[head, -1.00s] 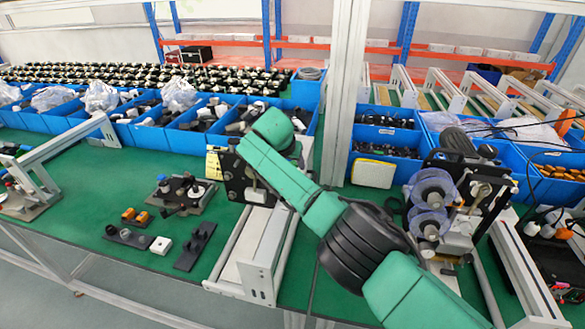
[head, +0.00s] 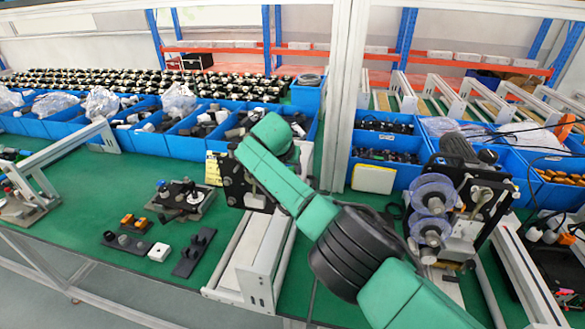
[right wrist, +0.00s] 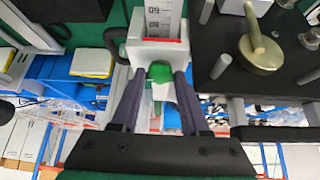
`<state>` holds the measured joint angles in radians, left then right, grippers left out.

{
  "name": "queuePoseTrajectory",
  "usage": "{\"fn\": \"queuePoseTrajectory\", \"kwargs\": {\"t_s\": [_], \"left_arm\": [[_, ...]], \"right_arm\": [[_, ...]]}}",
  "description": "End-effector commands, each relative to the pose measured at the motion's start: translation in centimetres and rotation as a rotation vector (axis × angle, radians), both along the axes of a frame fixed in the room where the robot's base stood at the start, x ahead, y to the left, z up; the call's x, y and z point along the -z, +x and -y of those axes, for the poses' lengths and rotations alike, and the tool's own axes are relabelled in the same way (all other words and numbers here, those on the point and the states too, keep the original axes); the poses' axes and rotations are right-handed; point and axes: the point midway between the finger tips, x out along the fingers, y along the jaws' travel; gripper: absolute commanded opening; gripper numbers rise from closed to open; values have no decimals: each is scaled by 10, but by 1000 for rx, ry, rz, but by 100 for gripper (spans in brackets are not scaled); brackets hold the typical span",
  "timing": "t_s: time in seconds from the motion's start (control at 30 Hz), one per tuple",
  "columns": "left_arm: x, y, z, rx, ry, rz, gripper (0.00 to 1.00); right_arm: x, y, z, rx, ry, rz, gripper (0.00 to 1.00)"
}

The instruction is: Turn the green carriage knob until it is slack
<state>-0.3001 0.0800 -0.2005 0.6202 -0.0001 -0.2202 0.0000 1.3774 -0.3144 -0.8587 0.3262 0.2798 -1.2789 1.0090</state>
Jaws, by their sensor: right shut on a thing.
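The green carriage knob (right wrist: 160,72) shows in the right wrist view, at the lower side of a white carriage block (right wrist: 140,48). A ruled scale (right wrist: 163,18) runs above the block. My right gripper (right wrist: 159,76) has one dark finger on each side of the knob and is shut on it. In the head view my right arm reaches to the dark upright device (head: 235,183) on the bench, and the arm hides the knob there. I cannot tell whether the knob is tight or slack. My left gripper is in neither view.
A black plate with a brass-coloured lever (right wrist: 259,52) stands close to the right of the gripper. In the head view, a pale metal rail frame (head: 233,268) lies in front of the device. Blue bins (head: 168,143) line the back of the green bench.

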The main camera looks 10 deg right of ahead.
Motion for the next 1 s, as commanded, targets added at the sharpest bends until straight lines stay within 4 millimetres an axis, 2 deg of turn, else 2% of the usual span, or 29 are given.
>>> {"fn": "queuePoseTrajectory", "kwargs": {"t_s": [0.03,0.1,0.23,0.43,0.5,0.6,0.8,1.0], "left_arm": [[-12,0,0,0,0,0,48],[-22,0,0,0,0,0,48],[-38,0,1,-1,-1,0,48],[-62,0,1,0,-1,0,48],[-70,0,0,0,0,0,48],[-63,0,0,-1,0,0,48],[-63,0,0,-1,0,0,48],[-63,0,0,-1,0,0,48]], "right_arm": [[-4,-1,-9,-36,16,-3,0],[-5,-2,-12,-69,20,-5,0],[-7,-1,-2,-100,19,2,0],[-9,0,0,-205,13,6,0],[-8,0,4,-312,15,8,0],[-3,1,7,-490,14,10,0],[-5,2,11,-820,9,12,0],[-4,1,10,-887,8,10,0]]}}
